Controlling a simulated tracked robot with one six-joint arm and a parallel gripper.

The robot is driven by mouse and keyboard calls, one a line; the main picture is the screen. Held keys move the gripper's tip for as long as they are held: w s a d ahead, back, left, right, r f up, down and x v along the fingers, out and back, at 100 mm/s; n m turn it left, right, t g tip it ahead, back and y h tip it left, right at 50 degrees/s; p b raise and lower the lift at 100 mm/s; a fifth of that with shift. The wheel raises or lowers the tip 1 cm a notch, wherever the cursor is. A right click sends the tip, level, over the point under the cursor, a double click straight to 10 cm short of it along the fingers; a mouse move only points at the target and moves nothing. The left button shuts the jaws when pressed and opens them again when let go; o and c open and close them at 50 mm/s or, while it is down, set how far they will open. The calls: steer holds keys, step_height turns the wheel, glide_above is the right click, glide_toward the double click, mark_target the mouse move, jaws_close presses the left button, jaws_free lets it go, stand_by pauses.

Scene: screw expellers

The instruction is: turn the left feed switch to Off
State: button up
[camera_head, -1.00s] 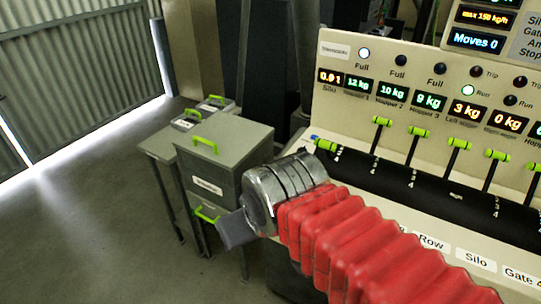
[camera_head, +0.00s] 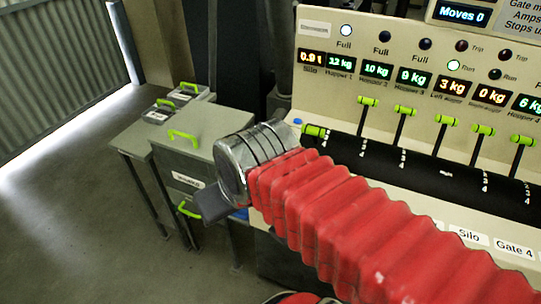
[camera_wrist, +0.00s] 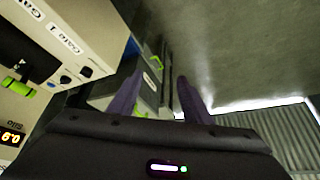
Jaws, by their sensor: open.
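The control panel (camera_head: 450,50) stands at the right of the head view, with displays, lamps and a row of green-handled levers. A display reading 3 kg (camera_head: 453,88) has a lit Run lamp (camera_head: 453,66) above it. I cannot pick out a switch labelled left feed; my arm covers part of the panel's lower front. My gripper (camera_head: 208,206) is partly hidden behind its wrist, left of the panel and in front of the grey cabinets. In the wrist view my gripper (camera_wrist: 157,95) is open, its two fingers apart with nothing between them.
Grey cabinets with green handles (camera_head: 185,134) stand left of the panel, close behind my gripper. The floor (camera_head: 90,220) at the left is clear, up to a corrugated door (camera_head: 60,70). The wrist view shows a panel corner labelled Gate 1 (camera_wrist: 65,38).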

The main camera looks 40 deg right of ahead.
steer(key=shift+o, duration=0.4)
steer(key=shift+w+d+r, duration=0.2)
steer(key=shift+w+d, duration=0.05)
steer(key=shift+w, duration=0.1)
steer(key=w+d+m+g, duration=0.2)
steer(key=w+d+m, duration=0.5)
steer(key=d, duration=0.5)
steer(key=w+d+f+m+g, duration=0.1)
steer(key=w+d+m+g, duration=0.2)
steer(key=w+d+m, duration=0.4)
steer(key=w+d, duration=0.5)
steer(key=shift+d+f+m+g, duration=0.25)
steer(key=shift+f+m+g, duration=0.05)
steer(key=shift+m, duration=0.1)
step_height(320, 180, down, 14)
steer(key=shift+r, duration=0.1)
steer(key=shift+c, duration=0.5)
